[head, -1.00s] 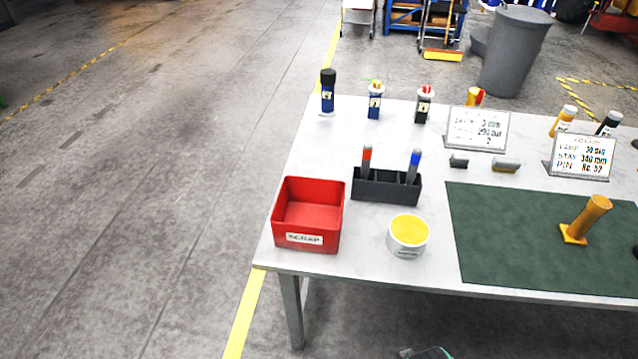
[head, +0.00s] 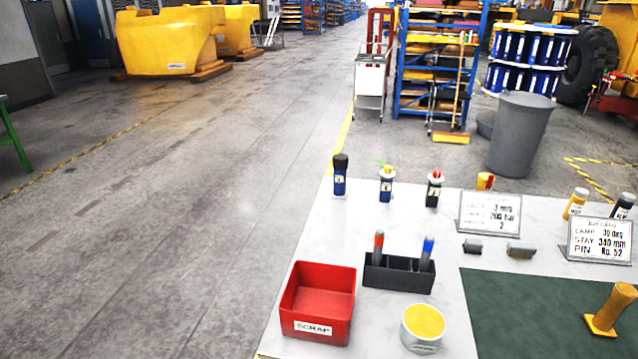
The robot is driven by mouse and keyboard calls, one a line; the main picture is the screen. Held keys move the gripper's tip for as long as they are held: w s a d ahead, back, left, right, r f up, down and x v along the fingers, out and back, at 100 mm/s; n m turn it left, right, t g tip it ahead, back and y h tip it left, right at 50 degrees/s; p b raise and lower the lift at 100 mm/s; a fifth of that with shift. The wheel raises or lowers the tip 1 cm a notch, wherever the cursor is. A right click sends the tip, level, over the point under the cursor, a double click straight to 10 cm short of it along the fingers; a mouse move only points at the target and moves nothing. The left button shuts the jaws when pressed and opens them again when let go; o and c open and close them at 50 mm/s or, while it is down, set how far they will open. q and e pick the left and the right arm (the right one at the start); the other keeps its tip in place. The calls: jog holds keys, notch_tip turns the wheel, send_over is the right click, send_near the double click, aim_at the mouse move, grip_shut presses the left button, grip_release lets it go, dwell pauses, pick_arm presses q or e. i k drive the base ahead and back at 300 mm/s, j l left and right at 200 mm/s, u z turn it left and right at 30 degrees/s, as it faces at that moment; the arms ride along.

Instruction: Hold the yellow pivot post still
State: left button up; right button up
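The yellow pivot post (head: 612,308) stands on a square foot on the dark green mat (head: 500,315), at the right edge of the head view. It leans to the right in the picture and nothing touches its visible part. Neither of my grippers is in view.
On the white table (head: 300,245) are a red scrap box (head: 318,328), a black holder (head: 385,275) with two markers, a white tub with a yellow top (head: 423,325), several bottles and two sign cards (head: 489,212). A grey bin (head: 520,135) stands behind.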

aim_at(623, 294)
jog(key=z, duration=1.9)
jog(key=i+l+u, duration=0.1)
jog(key=u, duration=0.3)
jog(key=l+u, duration=0.2)
jog(key=u, duration=0.2)
jog(key=i+l+u, duration=0.1)
jog(key=u, duration=0.3)
jog(key=l+u, duration=0.55)
jog(key=l, duration=0.25)
jog(key=k+l+u, duration=0.15)
jog(key=l, duration=0.25)
jog(key=l+u, duration=0.15)
jog(key=l, duration=0.25)
jog(key=k+l+u, duration=0.15)
jog(key=l, duration=0.2)
jog(key=k+l+u, duration=0.15)
jog(key=l, duration=0.25)
jog(key=k+l+u, duration=0.15)
jog(key=l, duration=0.2)
jog(key=k+l, duration=0.15)
jog(key=l, duration=0.2)
jog(key=k+l, duration=0.1)
jog(key=l, duration=0.25)
jog(key=k+l, duration=0.15)
jog(key=l, duration=0.2)
jog(key=k+l, duration=0.1)
jog(key=l, duration=0.25)
jog(key=k+l, duration=0.15)
jog(key=l, duration=0.2)
